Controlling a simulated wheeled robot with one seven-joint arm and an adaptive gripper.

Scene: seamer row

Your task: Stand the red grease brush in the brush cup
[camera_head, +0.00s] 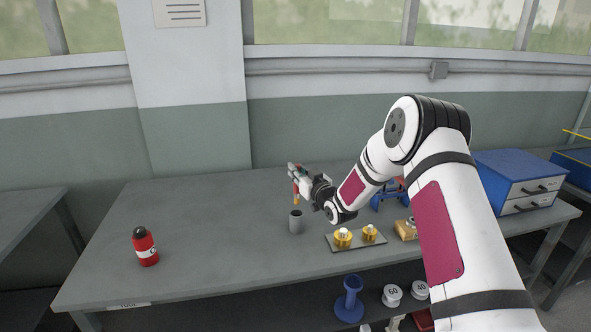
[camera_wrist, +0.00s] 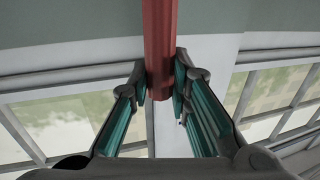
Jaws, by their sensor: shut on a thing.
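The red grease brush (camera_wrist: 160,45) is held between the fingers of my gripper (camera_wrist: 160,85) in the wrist view. In the head view the brush (camera_head: 296,190) hangs roughly upright below my gripper (camera_head: 295,178), with an orange-yellow lower end. The grey brush cup (camera_head: 296,223) stands on the workbench just below the brush. The lower end of the brush appears close above the cup's mouth; whether it is exactly over the opening or has entered it, I cannot tell. The cup is out of sight in the wrist view.
A red bottle (camera_head: 145,247) stands at the left of the grey bench (camera_head: 205,240). Right of the cup lies a plate (camera_head: 345,248) with two brass pieces. A blue drawer cabinet (camera_head: 520,180) stands at the right. The bench between bottle and cup is clear.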

